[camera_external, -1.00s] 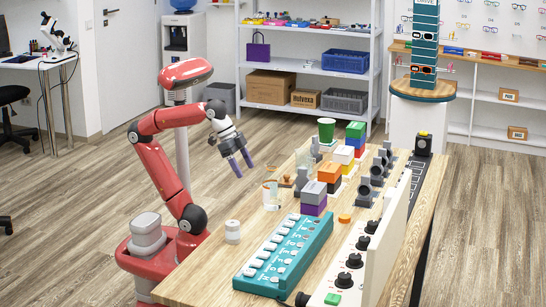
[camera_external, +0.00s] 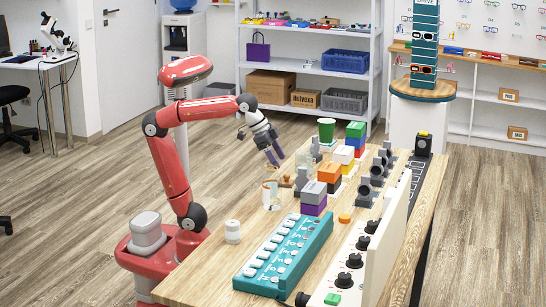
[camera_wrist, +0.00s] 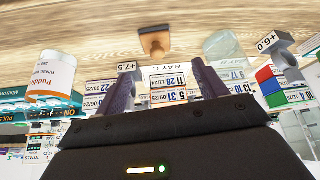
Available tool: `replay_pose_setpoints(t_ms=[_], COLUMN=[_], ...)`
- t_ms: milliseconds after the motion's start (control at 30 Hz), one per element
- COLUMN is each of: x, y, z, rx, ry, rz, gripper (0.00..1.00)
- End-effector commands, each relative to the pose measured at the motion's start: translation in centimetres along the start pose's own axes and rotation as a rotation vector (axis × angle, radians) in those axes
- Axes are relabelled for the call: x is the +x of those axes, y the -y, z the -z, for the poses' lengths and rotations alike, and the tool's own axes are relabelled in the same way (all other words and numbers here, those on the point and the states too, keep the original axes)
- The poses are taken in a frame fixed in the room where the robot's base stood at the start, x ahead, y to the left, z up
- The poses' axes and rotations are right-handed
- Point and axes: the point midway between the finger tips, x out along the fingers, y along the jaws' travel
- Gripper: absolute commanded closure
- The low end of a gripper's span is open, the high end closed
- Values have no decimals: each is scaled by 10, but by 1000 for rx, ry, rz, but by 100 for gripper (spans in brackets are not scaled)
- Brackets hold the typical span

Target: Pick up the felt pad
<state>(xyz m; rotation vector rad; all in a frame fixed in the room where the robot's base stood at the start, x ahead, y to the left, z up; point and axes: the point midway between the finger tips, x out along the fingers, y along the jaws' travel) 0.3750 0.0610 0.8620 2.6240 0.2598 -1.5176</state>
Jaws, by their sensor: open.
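I cannot make out a felt pad for certain in either view. My gripper (camera_external: 274,157) is in the air above the far left edge of the wooden table (camera_external: 190,285); its two purple fingers point down and to the right. In the wrist view my gripper (camera_wrist: 163,82) is open, with the fingers apart and nothing held between them. A brown stamp-like piece with a flat base (camera_wrist: 154,42) shows just beyond the fingertips; a similar orange-brown piece (camera_external: 287,181) stands on the table in the outside view.
Near the gripper are a labelled jar (camera_wrist: 52,78), a clear glass (camera_wrist: 224,48) and a grey block (camera_wrist: 276,42). A white roll (camera_external: 232,231) stands at the left edge.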

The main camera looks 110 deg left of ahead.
Motion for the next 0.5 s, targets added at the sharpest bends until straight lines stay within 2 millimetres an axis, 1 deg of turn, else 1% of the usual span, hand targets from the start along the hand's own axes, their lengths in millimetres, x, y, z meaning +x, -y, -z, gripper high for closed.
replay_pose_setpoints(t_ms=[100,267,500], x=[14,32,67], y=[0,-1,-4], z=[-1,-2,-4], rx=[0,0,0], ry=[3,4,5], rz=[0,0,0], gripper=[29,29,29])
